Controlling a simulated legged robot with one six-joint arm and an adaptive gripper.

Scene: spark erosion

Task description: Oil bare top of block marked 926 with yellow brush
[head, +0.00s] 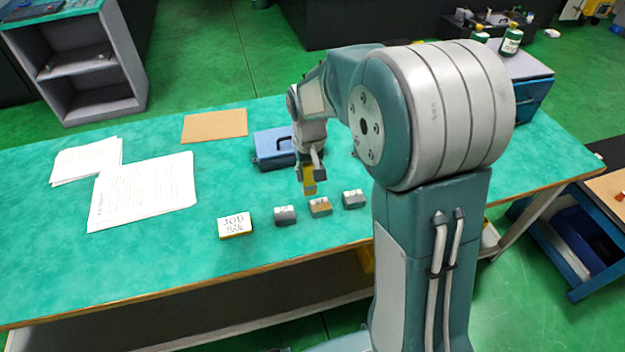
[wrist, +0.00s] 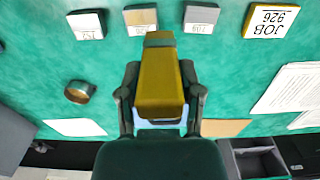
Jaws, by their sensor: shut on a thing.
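My gripper (wrist: 160,100) is shut on the yellow brush (wrist: 162,80), whose grey-green tip points toward the row of blocks. The brush also shows in the head view (head: 309,180), just behind and above the middle block. Three small grey blocks stand in a row: a left one (head: 285,215), a middle one (head: 320,207) with a brownish top, and a right one (head: 353,199). In the wrist view the middle block (wrist: 140,18) sits just beyond the brush tip; its marking is too small to read surely. A yellow-edged sign (head: 235,225) reads JOB 926.
A round brown dish (wrist: 79,92) stands on the green table; my arm hides it in the head view. A blue case (head: 273,147), a brown board (head: 214,126) and white papers (head: 145,192) lie behind and left. The table's front left is clear.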

